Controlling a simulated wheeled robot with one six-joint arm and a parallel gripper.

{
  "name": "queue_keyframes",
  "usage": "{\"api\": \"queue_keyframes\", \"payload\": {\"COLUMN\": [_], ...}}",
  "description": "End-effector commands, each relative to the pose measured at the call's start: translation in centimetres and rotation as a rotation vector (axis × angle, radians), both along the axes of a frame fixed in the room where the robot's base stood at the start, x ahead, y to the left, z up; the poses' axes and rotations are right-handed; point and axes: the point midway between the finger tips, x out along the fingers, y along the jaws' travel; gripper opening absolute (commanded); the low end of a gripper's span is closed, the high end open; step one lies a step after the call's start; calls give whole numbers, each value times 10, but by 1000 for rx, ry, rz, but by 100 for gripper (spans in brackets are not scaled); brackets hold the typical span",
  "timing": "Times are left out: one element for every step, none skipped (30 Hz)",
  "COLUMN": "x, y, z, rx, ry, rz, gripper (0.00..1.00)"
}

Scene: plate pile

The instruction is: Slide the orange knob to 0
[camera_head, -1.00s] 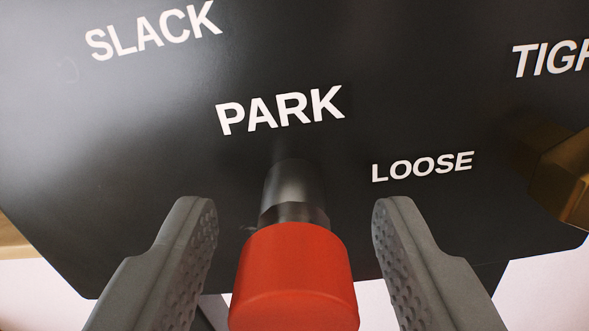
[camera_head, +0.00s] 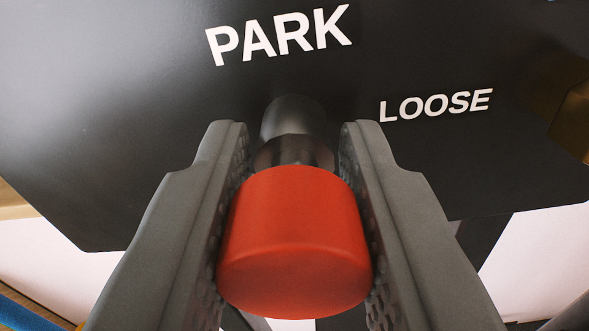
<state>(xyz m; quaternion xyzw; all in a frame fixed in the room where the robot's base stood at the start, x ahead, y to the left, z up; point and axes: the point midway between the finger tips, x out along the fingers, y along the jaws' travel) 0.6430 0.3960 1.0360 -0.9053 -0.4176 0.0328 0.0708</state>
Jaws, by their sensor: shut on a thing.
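A red-orange cylindrical knob (camera_head: 295,240) on a dark metal stem (camera_head: 293,130) stands out from the black panel (camera_head: 130,130), just below the white word PARK. My gripper (camera_head: 293,150) is shut on the knob, with one grey textured finger against each side. The fingertips reach past the knob to either side of the stem. No 0 mark shows in view.
The word LOOSE is printed on the panel to the right of the knob. A brass-coloured part (camera_head: 572,110) sticks out at the right edge. The panel's lower edge is close below, with pale background beyond it.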

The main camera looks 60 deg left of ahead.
Motion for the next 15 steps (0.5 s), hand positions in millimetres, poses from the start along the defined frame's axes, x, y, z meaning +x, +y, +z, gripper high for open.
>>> {"api": "queue_keyframes", "payload": {"x": [-3, -5, -8, -10, -12, -13, -14, -14, -14, -14, -14, -14, -14, -14, -14], "y": [-4, -7, -10, -12, -14, -16, -16, -16, -16, -16, -16, -16, -16, -16, -16], "z": [1, 0, 0, 0, 0, 0, 0, 0, 0, 0, 0, 0, 0, 0, -1], "rx": [0, 1, 0, -1, -1, -1, 0, 0, 0, 0, 0, 0, -1, -1, -1], "ry": [-1, -1, 0, -1, -1, -1, 0, 0, 0, 0, 0, 0, 1, 1, 1], "rz": [-1, -1, -1, -1, -1, -1, -1, -1, 0, 0, 0, 0, 0, -1, -1], "gripper": [0, 0, 0, 0, 0, 0, 0, 0, 0, 0, 0, 0, 0, 0, 32]}}
